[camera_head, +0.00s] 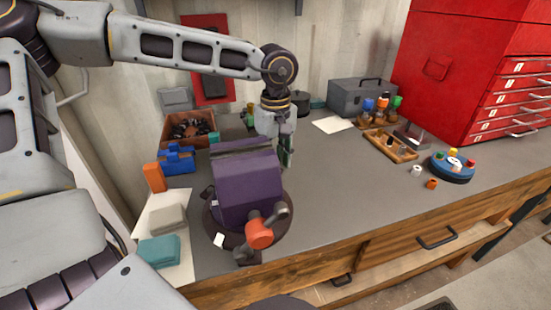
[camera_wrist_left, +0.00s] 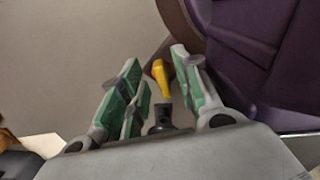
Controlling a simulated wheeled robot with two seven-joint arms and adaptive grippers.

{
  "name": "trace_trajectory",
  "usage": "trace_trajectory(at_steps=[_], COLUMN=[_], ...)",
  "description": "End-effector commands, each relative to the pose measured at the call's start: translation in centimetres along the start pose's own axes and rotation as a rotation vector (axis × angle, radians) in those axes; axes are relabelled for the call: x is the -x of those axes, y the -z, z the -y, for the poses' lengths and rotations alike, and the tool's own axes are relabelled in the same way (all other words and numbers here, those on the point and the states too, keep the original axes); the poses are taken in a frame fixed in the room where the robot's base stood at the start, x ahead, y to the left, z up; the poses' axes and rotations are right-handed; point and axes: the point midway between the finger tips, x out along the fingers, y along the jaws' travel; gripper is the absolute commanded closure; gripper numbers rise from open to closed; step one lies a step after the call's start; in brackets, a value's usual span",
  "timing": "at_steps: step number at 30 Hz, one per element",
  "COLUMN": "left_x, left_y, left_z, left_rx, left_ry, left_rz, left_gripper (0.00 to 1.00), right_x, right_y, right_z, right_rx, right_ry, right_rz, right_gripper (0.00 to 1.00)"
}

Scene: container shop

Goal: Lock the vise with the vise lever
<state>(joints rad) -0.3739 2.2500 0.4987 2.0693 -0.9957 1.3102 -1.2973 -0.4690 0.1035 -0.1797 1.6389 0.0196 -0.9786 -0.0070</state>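The purple vise (camera_head: 247,188) stands on a dark round base on the grey bench. Its orange and grey crank (camera_head: 259,233) faces me. My left gripper (camera_head: 286,155) points down just right of the vise's far part. In the left wrist view my left gripper (camera_wrist_left: 157,92) is open, with green fingers spread apart. A small lever with a yellow handle (camera_wrist_left: 162,76) shows between the fingers, apparently untouched, beside the purple vise body (camera_wrist_left: 265,50). It looks like the vise lever; I cannot make it out in the head view. My right gripper is not in view.
Left of the vise are an orange block (camera_head: 154,177), a blue item (camera_head: 176,159), a parts bin (camera_head: 190,127) and teal and grey blocks. A wooden tray (camera_head: 390,146), a blue round holder (camera_head: 453,167) and red drawers (camera_head: 470,70) are at right. The bench front right of the vise is clear.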

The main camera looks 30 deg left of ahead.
Motion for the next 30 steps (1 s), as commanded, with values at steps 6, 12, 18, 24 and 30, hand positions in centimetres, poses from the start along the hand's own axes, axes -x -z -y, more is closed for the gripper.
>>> trace_trajectory(at_steps=[6, 12, 18, 24, 30], left_x=[2.0, 4.9, 7.9, 10.3, 11.4], left_y=[0.1, 0.0, 0.1, 0.1, 0.1], left_z=[-0.1, -0.1, -0.1, -0.1, -0.1], left_rx=[0.001, 0.000, 0.001, 0.000, 0.001], left_ry=[-0.003, -0.003, -0.003, -0.002, -0.001], left_rz=[-0.002, -0.002, -0.001, -0.002, 0.000], left_gripper=[0.68, 0.68, 0.68, 0.68, 0.68], right_x=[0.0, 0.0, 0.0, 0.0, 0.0], right_y=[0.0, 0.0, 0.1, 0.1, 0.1], right_z=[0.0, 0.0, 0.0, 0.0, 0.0], right_rx=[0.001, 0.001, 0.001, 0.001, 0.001], right_ry=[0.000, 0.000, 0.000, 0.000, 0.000], right_rz=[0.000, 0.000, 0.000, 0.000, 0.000], right_gripper=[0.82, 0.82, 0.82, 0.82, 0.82])
